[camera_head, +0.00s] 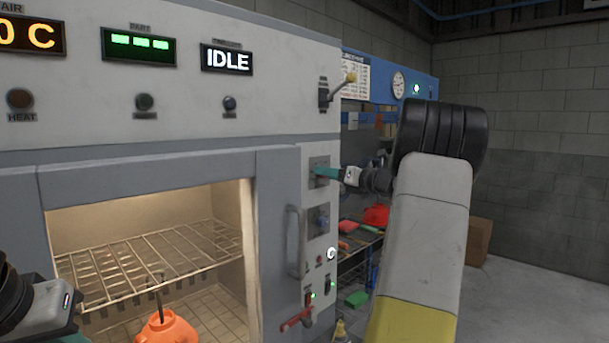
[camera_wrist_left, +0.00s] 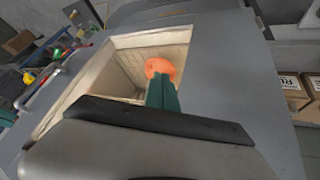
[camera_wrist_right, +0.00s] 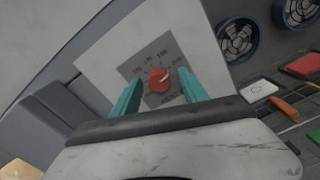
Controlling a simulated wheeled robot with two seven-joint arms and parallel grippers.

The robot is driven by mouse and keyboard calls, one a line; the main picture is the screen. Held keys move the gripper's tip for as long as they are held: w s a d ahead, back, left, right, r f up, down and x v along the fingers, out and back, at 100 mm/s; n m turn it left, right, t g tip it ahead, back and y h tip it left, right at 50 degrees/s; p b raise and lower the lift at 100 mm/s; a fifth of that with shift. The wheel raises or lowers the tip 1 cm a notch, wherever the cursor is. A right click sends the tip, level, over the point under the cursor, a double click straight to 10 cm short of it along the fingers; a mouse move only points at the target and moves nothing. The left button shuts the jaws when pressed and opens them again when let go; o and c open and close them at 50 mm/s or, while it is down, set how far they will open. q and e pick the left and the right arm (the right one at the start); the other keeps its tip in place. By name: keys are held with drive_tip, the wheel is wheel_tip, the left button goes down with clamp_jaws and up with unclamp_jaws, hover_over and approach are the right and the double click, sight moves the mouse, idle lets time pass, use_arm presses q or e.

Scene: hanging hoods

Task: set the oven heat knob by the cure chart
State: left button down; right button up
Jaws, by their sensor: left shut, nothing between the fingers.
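The heat knob (camera_wrist_right: 158,77) is a red round knob on a grey dial plate with printed temperature marks, seen in the right wrist view. My right gripper (camera_wrist_right: 157,92) is open, with one teal finger on each side of the knob; I cannot tell if they touch it. In the head view my right gripper (camera_head: 322,173) is at the upper plate of the oven's right panel and hides the knob. A printed chart (camera_head: 355,77), partly hidden, is too small to read. My left gripper (camera_wrist_left: 161,92) is shut and empty, facing the oven opening.
The oven opening (camera_head: 249,230) shows a wire rack (camera_head: 150,268) and an orange hood (camera_head: 168,330). A display (camera_head: 227,60) reads IDLE. A yellow-tipped lever (camera_head: 350,78), a second knob (camera_head: 321,217) and a red-handled lever (camera_head: 297,319) are near my right gripper.

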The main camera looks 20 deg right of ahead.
drive_tip(key=v, duration=0.8)
idle(0.5)
